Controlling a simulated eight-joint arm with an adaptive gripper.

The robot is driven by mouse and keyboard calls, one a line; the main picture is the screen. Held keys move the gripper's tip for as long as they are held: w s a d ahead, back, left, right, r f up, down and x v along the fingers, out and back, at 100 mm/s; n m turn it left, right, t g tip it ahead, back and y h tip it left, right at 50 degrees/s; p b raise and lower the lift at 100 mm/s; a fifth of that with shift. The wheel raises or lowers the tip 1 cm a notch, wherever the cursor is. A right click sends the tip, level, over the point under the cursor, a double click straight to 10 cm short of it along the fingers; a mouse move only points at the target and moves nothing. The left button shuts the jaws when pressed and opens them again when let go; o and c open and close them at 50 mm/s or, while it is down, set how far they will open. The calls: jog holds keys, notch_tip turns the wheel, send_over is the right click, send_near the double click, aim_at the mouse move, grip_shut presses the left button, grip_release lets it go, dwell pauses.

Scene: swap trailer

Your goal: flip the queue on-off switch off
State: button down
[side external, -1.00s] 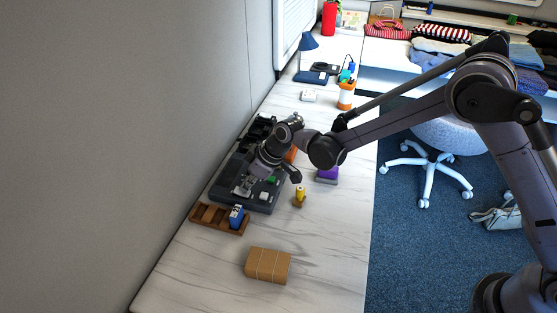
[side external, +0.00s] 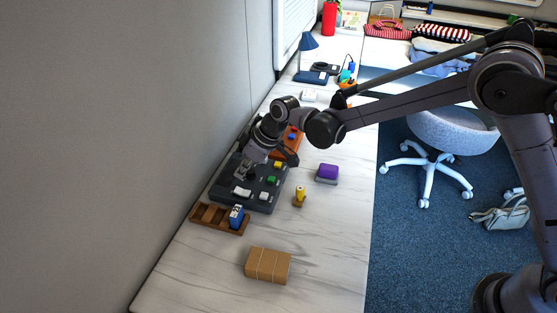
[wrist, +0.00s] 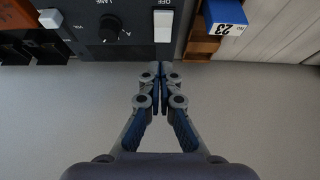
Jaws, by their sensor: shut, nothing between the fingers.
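A dark control panel (side external: 258,205) lies on the desk against the wall side. In the wrist view, a white switch (wrist: 163,27) sits on the panel (wrist: 136,56) beside an upside-down "OFF" label. No word "queue" is readable, and I cannot tell which way the switch is set. A white switch also shows on the panel in the side view (side external: 242,191). My gripper (wrist: 162,70) is shut and empty, its fingertips beside the panel edge near the white switch in the wrist view. In the side view my gripper (side external: 244,169) is over the panel's far part.
The panel also has a black knob (wrist: 110,28), a green button (side external: 271,181) and a yellow button (side external: 278,165). A wooden tray (side external: 210,214) with a blue block (side external: 236,216) is in front. A yellow object (side external: 300,195), purple object (side external: 328,171) and brown parcel (side external: 268,265) stand nearby.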

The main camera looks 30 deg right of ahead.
jog(key=s+d+f+v, duration=0.1)
jog(key=v, duration=0.8)
jog(key=shift+s+d, duration=0.1)
jog(key=shift+d, duration=0.05)
jog(key=s+d+r+m+t+h, duration=0.1)
jog(key=s+d+r+m, duration=0.1)
jog(key=s+d+r, duration=0.4)
jog(key=s+d+r+m+t+h, duration=0.1)
jog(key=s+d+r+m, duration=0.1)
jog(key=s+d, duration=0.35)
jog(key=s+d+f+m+h, duration=0.1)
jog(key=s+d+m, duration=0.1)
jog(key=s+d, duration=0.3)
jog(key=s+d+f+m+t+h, duration=0.1)
jog(key=s+d+m, duration=0.2)
jog(key=s+d, duration=0.3)
jog(key=shift+s+d+f, duration=0.15)
jog(key=shift+s+f, duration=0.25)
jog(key=shift+s, duration=0.15)
